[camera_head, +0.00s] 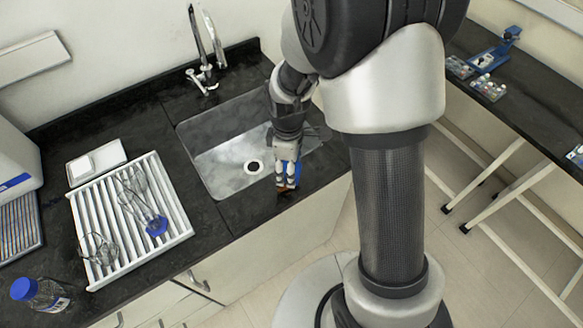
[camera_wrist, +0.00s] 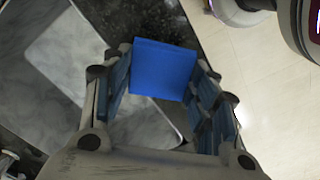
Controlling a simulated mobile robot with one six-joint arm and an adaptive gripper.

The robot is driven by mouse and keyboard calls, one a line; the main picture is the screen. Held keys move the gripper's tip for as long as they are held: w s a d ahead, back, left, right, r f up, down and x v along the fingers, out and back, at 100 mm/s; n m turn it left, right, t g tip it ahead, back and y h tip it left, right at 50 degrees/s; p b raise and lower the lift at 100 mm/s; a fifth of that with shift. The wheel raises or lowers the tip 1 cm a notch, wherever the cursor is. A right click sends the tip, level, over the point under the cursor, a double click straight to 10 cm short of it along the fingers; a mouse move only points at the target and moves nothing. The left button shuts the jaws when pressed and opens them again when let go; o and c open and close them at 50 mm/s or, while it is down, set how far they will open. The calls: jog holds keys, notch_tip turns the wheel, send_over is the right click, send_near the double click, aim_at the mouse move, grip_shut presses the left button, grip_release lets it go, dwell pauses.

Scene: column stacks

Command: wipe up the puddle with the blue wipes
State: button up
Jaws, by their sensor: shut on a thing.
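My gripper (camera_head: 287,184) is shut on the blue wipes (camera_wrist: 165,68) and points down at the front edge of the dark counter (camera_head: 245,212), just right of the sink's front corner. In the wrist view the wipes are a flat blue block between the two fingers (camera_wrist: 160,100). In the head view only a small blue part (camera_head: 298,168) shows beside the fingers. I cannot tell whether the wipes touch the counter. A small orange-brown patch shows by the fingertips. I cannot make out a clear puddle; the gripper and wipes cover that spot.
A steel sink (camera_head: 222,165) with a tap (camera_head: 204,75) lies behind and left of my gripper. A white drying rack (camera_head: 95,240) with glassware stands to the left, near a blue-capped bottle (camera_head: 40,294). The floor (camera_wrist: 250,70) drops away past the counter edge.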

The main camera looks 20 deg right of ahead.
notch_tip(320, 180, up, 3)
jog(key=shift+a+f+p, duration=0.1)
jog(key=shift+p, duration=0.75)
jog(key=shift+r, duration=0.25)
